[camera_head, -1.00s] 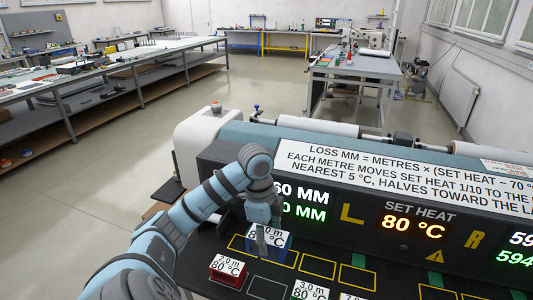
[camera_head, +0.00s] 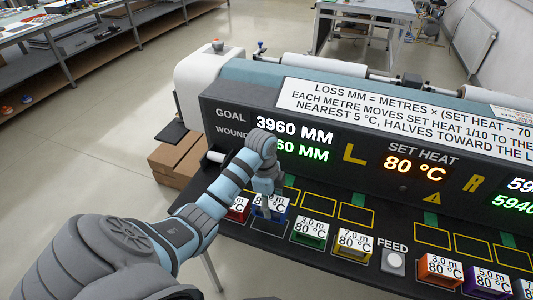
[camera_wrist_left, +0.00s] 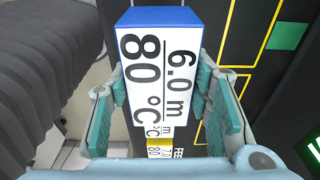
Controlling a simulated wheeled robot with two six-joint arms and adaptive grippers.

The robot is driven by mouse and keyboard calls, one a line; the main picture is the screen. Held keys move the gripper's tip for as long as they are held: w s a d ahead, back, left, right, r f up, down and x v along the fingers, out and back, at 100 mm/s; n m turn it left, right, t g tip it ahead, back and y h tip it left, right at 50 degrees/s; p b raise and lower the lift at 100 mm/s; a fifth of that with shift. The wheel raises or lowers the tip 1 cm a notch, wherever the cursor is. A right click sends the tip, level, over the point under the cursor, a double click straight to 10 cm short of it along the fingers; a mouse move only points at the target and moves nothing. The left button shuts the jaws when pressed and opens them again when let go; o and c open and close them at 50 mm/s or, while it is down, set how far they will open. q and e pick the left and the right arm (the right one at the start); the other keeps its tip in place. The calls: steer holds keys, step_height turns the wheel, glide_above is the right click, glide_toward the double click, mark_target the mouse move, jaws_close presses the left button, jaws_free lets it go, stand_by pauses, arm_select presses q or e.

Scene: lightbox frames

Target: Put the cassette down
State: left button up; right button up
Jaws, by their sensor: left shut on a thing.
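The blue cassette (camera_head: 281,214), labelled 6.0 m 80 °C in the left wrist view (camera_wrist_left: 163,60), is between the fingers of my left gripper (camera_head: 266,208). The fingers (camera_wrist_left: 165,112) are shut on its two sides. In the head view it is at the front row, between the red cassette (camera_head: 238,208) and the green cassette (camera_head: 309,232), above or at a grey-outlined slot (camera_head: 264,226). I cannot tell whether it touches the black shelf (camera_head: 330,262). The gripper partly hides it. My right gripper is not in view.
A yellow cassette (camera_head: 353,243) stands right of the green one, then the FEED button (camera_head: 393,262). Orange (camera_head: 440,270) and purple (camera_head: 487,281) cassettes are further right. Empty yellow-outlined slots (camera_head: 357,215) lie behind. The machine's display panel (camera_head: 330,150) rises at the back.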

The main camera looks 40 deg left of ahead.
arm_select(q)
step_height(320, 180, down, 2)
steer(key=shift+s+b, duration=0.1)
steer(key=shift+b, duration=0.45)
step_height(320, 180, down, 5)
steer(key=b, duration=0.4)
steer(key=shift+b, duration=0.3)
steer(key=shift+s+r+p, duration=0.1)
steer(key=shift+r+p, duration=0.2)
steer(key=shift+r, duration=0.05)
steer(key=shift+c, duration=0.8)
steer(key=shift+f, duration=0.15)
steer(key=o, duration=1.5)
steer(key=shift+a, duration=0.1)
